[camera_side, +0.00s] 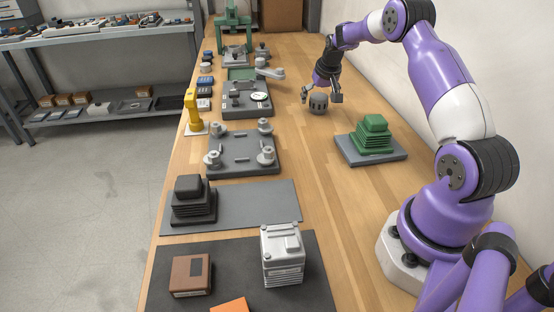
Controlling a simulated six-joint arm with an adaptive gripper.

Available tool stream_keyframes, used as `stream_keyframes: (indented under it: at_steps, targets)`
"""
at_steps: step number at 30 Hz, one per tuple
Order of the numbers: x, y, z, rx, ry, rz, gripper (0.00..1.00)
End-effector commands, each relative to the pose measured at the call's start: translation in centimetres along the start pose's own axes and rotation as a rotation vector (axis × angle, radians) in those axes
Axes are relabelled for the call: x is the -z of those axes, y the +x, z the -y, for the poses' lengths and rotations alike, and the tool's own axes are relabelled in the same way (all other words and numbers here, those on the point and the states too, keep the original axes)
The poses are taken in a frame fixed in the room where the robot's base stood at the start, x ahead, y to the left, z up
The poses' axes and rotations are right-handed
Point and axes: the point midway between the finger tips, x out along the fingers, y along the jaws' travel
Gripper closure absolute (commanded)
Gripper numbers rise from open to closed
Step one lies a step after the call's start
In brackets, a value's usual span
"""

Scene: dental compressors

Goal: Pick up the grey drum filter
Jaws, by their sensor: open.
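The grey drum filter (318,103) is a small dark grey cylinder. It stands on the wooden bench towards the far right, close to the wall. My gripper (321,98) points down over it with its fingers spread. One finger is to the left of the drum and the other to the right. The drum sits between or just behind the fingertips; I cannot tell whether either finger touches it. The drum appears to rest on the bench.
A green stepped block on a grey plate (371,156) stands nearer, right of the drum. Left are a grey plate with several posts (243,168), a gauge fixture (246,99) and a yellow stand (192,113). Grey and brown boxes stand in front. The wood around the drum is clear.

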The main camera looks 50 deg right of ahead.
Motion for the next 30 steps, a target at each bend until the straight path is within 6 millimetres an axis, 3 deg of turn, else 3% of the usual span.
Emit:
stream_keyframes:
  at_steps: [3,6,7,9,22,30]
  targets:
    - [0.0,-0.1,0.0,0.000,0.000,0.000,0.03]
    - [0.0,-0.1,0.0,0.000,0.000,0.000,0.49]
    - [0.0,-0.1,0.0,0.000,0.000,0.000,0.60]
    - [0.0,-0.1,0.0,0.000,0.000,0.000,0.69]
    - [0.1,-0.5,0.0,0.000,0.000,0.002,0.70]
    - [1.7,-4.0,-0.1,0.000,0.000,-0.002,0.70]
